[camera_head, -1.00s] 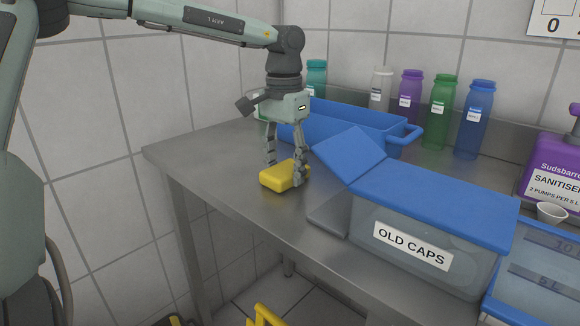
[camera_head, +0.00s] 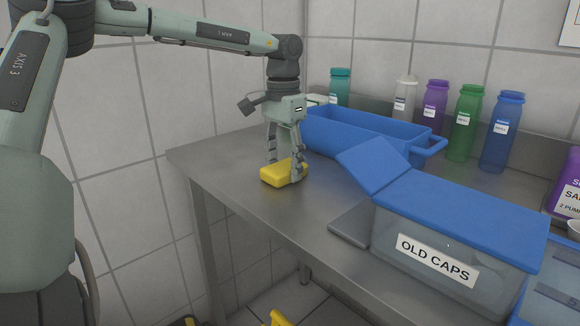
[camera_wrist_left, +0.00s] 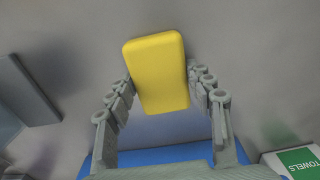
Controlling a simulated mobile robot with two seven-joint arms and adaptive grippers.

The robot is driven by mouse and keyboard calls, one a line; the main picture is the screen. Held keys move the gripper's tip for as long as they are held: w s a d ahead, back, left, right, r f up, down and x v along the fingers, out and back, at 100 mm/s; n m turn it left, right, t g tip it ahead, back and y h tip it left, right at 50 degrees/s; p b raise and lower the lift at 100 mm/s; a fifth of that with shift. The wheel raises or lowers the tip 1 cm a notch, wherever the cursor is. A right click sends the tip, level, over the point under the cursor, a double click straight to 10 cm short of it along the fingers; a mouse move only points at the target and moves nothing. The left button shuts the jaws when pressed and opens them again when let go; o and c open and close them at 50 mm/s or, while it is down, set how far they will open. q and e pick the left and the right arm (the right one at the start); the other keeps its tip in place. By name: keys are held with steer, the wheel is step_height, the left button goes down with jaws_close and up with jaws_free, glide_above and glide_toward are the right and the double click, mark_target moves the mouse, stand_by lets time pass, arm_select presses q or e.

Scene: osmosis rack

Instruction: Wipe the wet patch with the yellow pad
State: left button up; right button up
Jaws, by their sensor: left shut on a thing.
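The yellow pad (camera_head: 280,173) is a rounded block low over the left part of the steel table (camera_head: 235,172). It seems to rest on the tabletop, but I cannot be sure of contact. My left gripper (camera_head: 284,170) points down and is shut on the pad. In the left wrist view the pad (camera_wrist_left: 158,72) sits between the two fingers (camera_wrist_left: 160,92), its long side reaching out past the tips. I cannot make out a clear edge of the wet patch on the grey steel. My right gripper is not in view.
A blue open bin (camera_head: 365,135) stands close behind the gripper. To the right are a clear box labelled OLD CAPS (camera_head: 440,245) with a blue lid and a flat grey slab (camera_head: 350,226). Several bottles (camera_head: 465,125) line the wall. The table's left end is bare.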

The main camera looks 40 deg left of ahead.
arm_select(q)
steer(key=shift+r, duration=0.1)
steer(key=shift+r, duration=2.95)
steer(key=shift+r, duration=0.1)
steer(key=shift+r, duration=1.4)
